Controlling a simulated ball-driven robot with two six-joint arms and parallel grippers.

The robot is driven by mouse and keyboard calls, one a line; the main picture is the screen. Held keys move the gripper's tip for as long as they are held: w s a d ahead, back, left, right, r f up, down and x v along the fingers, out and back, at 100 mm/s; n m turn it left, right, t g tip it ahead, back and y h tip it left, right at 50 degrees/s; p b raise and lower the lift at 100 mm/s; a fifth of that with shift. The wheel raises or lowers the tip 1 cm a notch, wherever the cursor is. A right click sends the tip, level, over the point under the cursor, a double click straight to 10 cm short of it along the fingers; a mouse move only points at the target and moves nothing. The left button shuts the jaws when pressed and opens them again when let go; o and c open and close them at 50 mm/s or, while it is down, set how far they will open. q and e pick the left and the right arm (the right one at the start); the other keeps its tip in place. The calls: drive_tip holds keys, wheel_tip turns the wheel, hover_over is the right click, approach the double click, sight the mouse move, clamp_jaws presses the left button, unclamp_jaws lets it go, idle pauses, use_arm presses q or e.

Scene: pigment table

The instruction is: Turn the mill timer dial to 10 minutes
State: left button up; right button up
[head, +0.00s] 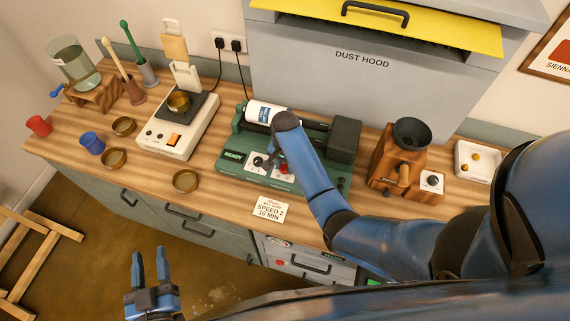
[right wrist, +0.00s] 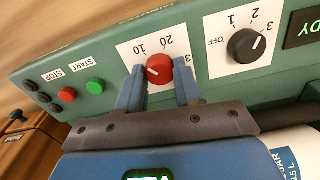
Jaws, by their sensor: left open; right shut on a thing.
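The green jar mill (head: 229,171) stands mid-table with a white jar (head: 262,113) on its rollers. Its red timer dial (right wrist: 159,69) sits on a white plate where 10 and 20 can be read; further marks are partly covered. A short white mark shows on the dial's left part; its exact reading is unclear. My right gripper (right wrist: 159,84) is shut on the red dial, one finger on each side. In the head view the right arm partly covers the mill front and dial. My left gripper (head: 150,267) is open and empty, low in front of the table.
A black speed knob (right wrist: 245,46) is right of the dial in the wrist view; green start (right wrist: 95,86) and red stop (right wrist: 67,95) buttons are left. A card (head: 273,209) reads SPEED 2, 10 MIN. A brass dish (head: 186,181) stands left of it.

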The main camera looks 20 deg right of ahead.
sight(285, 167)
drive_tip(key=shift+m, duration=0.6)
drive_tip(key=o, duration=1)
drive_tip(key=shift+o, duration=0.2)
wheel_tip(285, 167, up, 8)
drive_tip(key=shift+w+r+b, duration=0.1)
drive_tip(key=shift+b, duration=0.95)
drive_tip(key=shift+r+p, duration=1.05)
drive_tip(key=shift+r, duration=0.25)
